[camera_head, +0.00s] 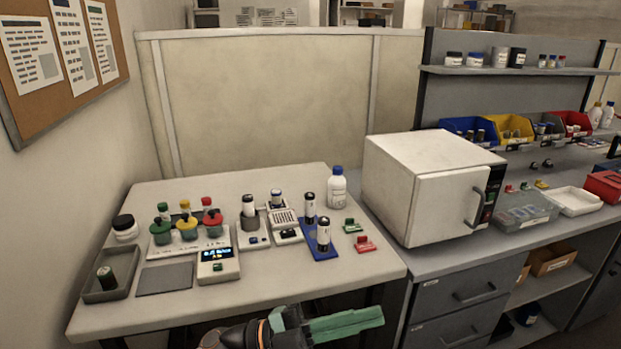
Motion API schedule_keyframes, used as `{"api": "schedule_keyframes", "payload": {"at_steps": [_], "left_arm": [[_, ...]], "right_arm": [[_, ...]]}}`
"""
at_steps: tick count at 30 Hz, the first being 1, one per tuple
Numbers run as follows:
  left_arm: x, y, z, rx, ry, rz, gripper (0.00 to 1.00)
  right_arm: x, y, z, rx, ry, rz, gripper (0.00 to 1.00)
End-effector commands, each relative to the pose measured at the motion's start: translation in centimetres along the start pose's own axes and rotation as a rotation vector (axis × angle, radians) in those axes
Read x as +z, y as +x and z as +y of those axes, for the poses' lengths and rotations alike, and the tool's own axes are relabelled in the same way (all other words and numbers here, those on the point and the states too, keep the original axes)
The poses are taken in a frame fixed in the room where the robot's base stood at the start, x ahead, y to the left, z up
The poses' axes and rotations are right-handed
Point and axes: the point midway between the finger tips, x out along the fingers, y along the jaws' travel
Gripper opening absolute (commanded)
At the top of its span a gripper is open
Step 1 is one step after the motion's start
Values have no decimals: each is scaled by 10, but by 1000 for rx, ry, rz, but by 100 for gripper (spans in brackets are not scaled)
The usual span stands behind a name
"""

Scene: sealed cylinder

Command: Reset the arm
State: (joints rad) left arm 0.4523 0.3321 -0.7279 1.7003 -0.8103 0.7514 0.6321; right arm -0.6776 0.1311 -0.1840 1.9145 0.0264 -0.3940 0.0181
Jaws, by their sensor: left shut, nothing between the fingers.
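My left gripper (376,317) is at the bottom of the head view, in front of the white table's (255,292) near edge. Its green fingers point to the right and are shut with nothing between them. It appears apart from the table and the objects on it. My right gripper is not in view. A dark cylinder (106,277) is in a grey tray (122,291) at the left.
A device with a lit display (218,264) and several red, yellow and green-topped items stand left of centre. A white bottle (337,187) is at the back right. A white oven-like box (430,187), door shut, stands on the grey bench to the right. Partition panels close off the back.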

Motion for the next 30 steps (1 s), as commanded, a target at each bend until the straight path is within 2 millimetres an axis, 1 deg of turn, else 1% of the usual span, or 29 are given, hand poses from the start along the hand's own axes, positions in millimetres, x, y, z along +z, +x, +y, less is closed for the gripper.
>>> {"api": "schedule_keyframes", "payload": {"at_steps": [1,2,4,5,6,8,9,11,12,14,15,17,18,19,21,24,27,30], "left_arm": [[9,-10,-3,-118,-58,-53,0],[16,-17,-6,-184,-86,-90,0],[34,-38,-9,-329,-158,-187,0],[42,-49,-7,-386,-191,-233,0],[53,-65,-4,-458,-235,-300,0],[70,-92,6,-556,-305,-410,0],[81,-112,16,-615,-356,-487,0],[95,-143,36,-692,-434,-609,0],[102,-165,53,-736,-488,-693,0],[110,-198,83,-789,-573,-823,0],[112,-219,105,-818,-632,-909,0],[111,-249,140,-845,-719,-1033,0],[108,-267,162,-858,-774,-1108,0],[104,-278,178,-862,-813,-1160,0],[94,-302,212,-866,-896,-1265,0],[78,-324,250,-860,-988,-1376,0],[67,-336,271,-851,-1044,-1437,0],[62,-341,280,-846,-1068,-1463,0]], "right_arm": [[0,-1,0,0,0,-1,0],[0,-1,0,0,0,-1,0],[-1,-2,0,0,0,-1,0],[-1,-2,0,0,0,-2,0],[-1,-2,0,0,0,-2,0],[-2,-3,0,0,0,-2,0],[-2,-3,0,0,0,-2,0],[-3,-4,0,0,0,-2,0],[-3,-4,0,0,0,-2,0],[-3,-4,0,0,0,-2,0],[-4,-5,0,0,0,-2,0],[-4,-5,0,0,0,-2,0],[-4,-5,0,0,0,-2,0],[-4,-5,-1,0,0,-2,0],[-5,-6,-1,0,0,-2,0],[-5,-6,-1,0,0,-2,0],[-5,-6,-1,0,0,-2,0],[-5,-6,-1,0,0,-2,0]]}}
